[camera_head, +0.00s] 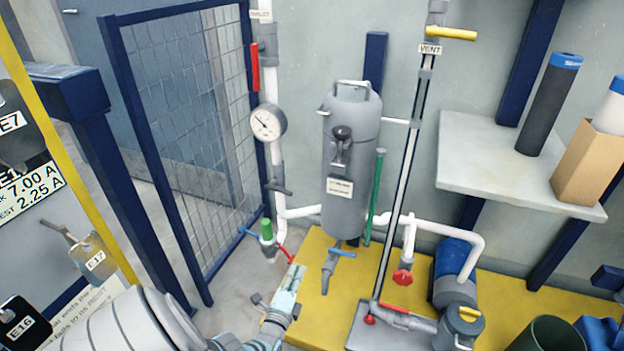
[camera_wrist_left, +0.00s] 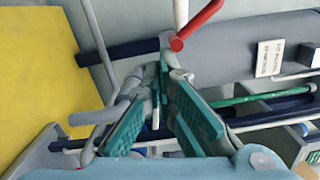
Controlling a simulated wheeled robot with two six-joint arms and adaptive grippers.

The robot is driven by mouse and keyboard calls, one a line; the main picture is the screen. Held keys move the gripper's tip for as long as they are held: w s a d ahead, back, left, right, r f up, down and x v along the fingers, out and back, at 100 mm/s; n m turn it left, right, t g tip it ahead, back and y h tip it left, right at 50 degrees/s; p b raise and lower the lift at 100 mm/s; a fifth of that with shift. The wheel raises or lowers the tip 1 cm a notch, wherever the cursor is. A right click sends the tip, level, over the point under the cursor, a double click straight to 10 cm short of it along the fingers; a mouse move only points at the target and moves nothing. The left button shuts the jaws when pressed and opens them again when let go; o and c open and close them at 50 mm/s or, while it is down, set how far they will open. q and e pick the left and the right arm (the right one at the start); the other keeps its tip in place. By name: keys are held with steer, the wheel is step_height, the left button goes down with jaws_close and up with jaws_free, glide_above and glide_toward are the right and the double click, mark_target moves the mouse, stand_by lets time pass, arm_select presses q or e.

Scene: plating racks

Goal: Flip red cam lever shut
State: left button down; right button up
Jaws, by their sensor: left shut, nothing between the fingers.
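In the head view, a small red lever (camera_head: 285,253) sticks out to the lower right from a grey fitting (camera_head: 269,246) with a green top; a blue lever (camera_head: 247,233) sticks out on its other side. My left gripper (camera_head: 294,272) is just below the red lever, shut and empty; I cannot tell whether it touches. In the left wrist view, the gripper's tips (camera_wrist_left: 162,75) meet below a red lever (camera_wrist_left: 197,25) with a rounded end beside a white pipe. I cannot tell if this is the same lever. My right gripper is in neither view.
A grey tank (camera_head: 349,165) stands right of the gripper above a yellow floor patch (camera_head: 315,260). A blue-handled valve (camera_head: 341,253) is close by. A red pipe handle (camera_head: 255,68), a red valve knob (camera_head: 403,278) and a mesh fence (camera_head: 190,130) also show.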

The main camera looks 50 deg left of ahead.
arm_select(q)
steer(key=s+d+f+m+p, duration=0.1)
steer(key=s+d+f, duration=0.1)
steer(key=s+d, duration=0.5)
steer(key=shift+s+d+f, duration=0.2)
steer(key=shift+s+f, duration=0.2)
steer(key=shift+s, duration=0.35)
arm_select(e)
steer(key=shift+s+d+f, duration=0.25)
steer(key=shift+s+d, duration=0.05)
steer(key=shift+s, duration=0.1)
